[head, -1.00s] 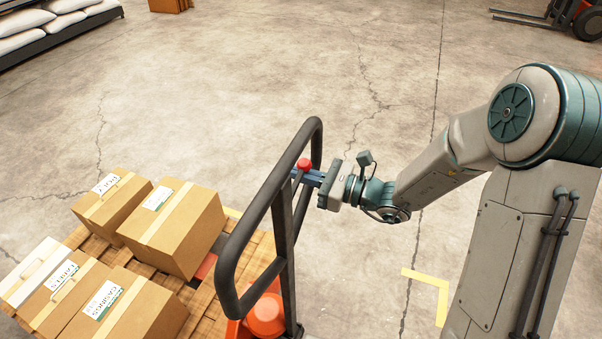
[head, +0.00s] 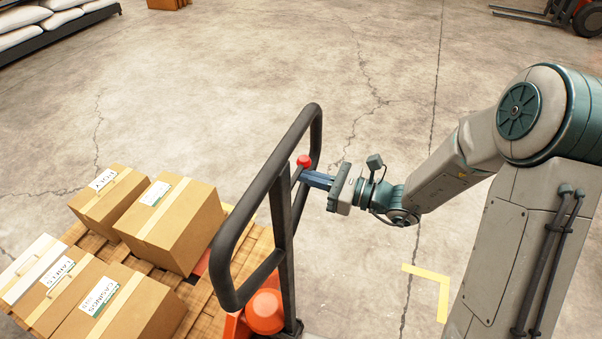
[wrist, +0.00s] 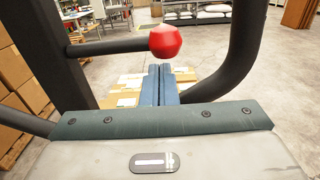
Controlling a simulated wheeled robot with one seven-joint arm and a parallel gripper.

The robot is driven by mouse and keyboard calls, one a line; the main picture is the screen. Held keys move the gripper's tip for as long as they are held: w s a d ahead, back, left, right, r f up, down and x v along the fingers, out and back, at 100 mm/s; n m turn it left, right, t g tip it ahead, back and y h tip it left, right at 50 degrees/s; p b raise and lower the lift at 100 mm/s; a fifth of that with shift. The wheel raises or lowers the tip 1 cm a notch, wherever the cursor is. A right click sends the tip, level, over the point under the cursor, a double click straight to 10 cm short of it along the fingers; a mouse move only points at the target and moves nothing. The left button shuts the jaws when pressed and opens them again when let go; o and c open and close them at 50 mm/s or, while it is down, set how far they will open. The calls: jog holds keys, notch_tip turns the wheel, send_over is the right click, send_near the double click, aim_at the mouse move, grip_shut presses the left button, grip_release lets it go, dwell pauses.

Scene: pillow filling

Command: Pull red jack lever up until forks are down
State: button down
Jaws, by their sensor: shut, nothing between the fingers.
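The red lever knob (head: 304,161) sits inside the black loop handle (head: 228,262) of the pallet jack. In the wrist view the knob (wrist: 165,42) is on the end of a dark rod (wrist: 110,47) that runs about level from the handle's post. My gripper (head: 304,178) is shut and empty, with its blue fingers reaching into the loop just below the knob. In the wrist view the fingertips (wrist: 165,69) appear under the knob; I cannot tell whether they touch it. The forks are hidden under the loaded wooden pallet (head: 258,250).
Several cardboard boxes (head: 172,228) stand on the pallet at the lower left. The jack's orange-red body (head: 265,312) is below the handle. A rack of white sacks (head: 35,22) is at the far left and a forklift (head: 585,20) at the far right. The concrete floor between is clear.

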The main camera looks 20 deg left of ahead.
jog(key=d+p, duration=0.1)
jog(key=d, duration=0.9)
jog(key=shift+s+d, duration=0.4)
jog(key=shift+s, duration=0.05)
jog(key=s+d+r+n+g+h, duration=0.2)
jog(key=s+d+n+g+h, duration=0.25)
jog(key=s+n+h, duration=0.55)
jog(key=s+d+r+n+t+h, duration=0.1)
jog(key=d+r+n+t+h, duration=0.2)
jog(key=d, duration=0.3)
jog(key=s+d+r+n+t+h, duration=0.2)
jog(key=d+r+n+t+h, duration=0.1)
jog(key=d, duration=0.4)
jog(key=n+t+h, duration=0.1)
jog(key=n+h, duration=0.1)
jog(key=shift+d+n, duration=0.15)
jog(key=shift+n, duration=0.25)
